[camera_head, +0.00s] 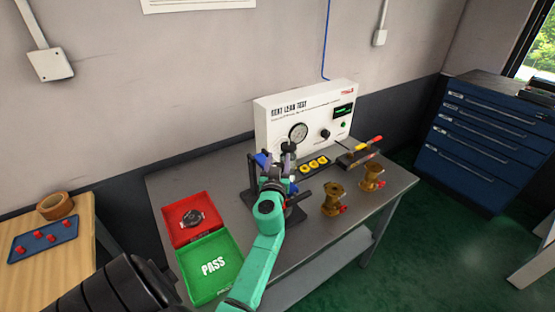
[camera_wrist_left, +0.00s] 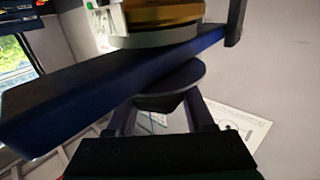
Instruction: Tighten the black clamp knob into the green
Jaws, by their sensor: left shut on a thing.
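My left gripper (camera_head: 277,165) is at the clamp stand (camera_head: 251,168) on the grey bench, in front of the white test panel. It hides most of the clamp in the head view. In the left wrist view the left gripper's fingers (camera_wrist_left: 160,115) are closed on the black clamp knob (camera_wrist_left: 170,86), a dark round disc with a tapered underside. The knob sits against a dark blue bar (camera_wrist_left: 100,85). A brass part on a grey ring (camera_wrist_left: 160,38) shows on the bar's other side. No green mark on the clamp can be made out. My right gripper is out of view.
The white test panel (camera_head: 300,112) with a gauge stands behind. Two brass valve bodies (camera_head: 333,200) (camera_head: 373,178) stand to the right. A red tray (camera_head: 176,231) and a green PASS tray (camera_head: 195,285) lie left. Yellow rings (camera_head: 314,163) sit behind the valve bodies.

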